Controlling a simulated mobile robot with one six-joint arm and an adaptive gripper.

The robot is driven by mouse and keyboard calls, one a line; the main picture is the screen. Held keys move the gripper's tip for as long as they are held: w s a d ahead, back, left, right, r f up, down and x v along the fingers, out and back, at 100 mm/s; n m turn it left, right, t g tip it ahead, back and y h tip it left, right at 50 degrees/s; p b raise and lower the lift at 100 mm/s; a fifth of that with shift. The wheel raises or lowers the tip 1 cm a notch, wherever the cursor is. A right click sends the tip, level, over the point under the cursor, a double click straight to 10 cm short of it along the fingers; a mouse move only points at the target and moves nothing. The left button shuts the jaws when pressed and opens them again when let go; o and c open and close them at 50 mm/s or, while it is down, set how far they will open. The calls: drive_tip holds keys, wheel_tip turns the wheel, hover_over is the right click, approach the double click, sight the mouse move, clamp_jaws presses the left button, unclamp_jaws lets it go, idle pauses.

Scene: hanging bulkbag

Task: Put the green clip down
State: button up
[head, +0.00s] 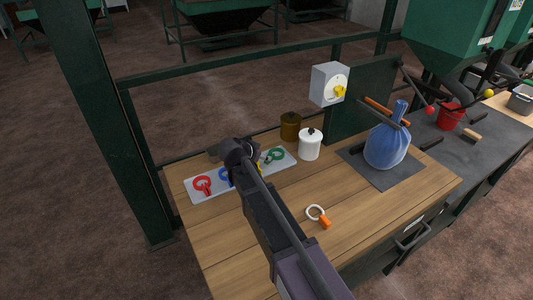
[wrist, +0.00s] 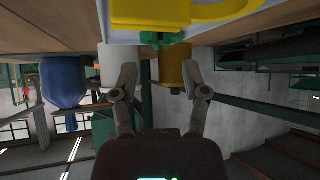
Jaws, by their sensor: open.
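The green clip (head: 276,154) lies at the right end of a pale board (head: 195,197) on the wooden table in the head view. A small green part (wrist: 160,38) shows in the wrist view behind a large yellow clip (wrist: 150,14). My gripper (wrist: 160,80) is open, with its two fingers apart and nothing visibly held between them. In the head view it is low over the board, just left of the green clip; my wrist hides its fingertips and part of the board.
A red clip (head: 202,185) and a partly hidden blue clip (head: 224,174) lie on the board. A white jar (head: 310,145) and brown jar (head: 290,126) stand behind right. An orange-and-white clip (head: 319,217) lies on the table's front. A blue bag (head: 387,147) stands right.

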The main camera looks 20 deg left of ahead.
drive_tip(key=p+v, duration=0.4)
drive_tip(key=v, duration=0.4)
drive_tip(key=shift+r+p, duration=0.25)
drive_tip(key=shift+p, duration=0.15)
drive_tip(key=shift+w+a, duration=0.1)
drive_tip(key=shift+a, duration=0.05)
idle(0.3)
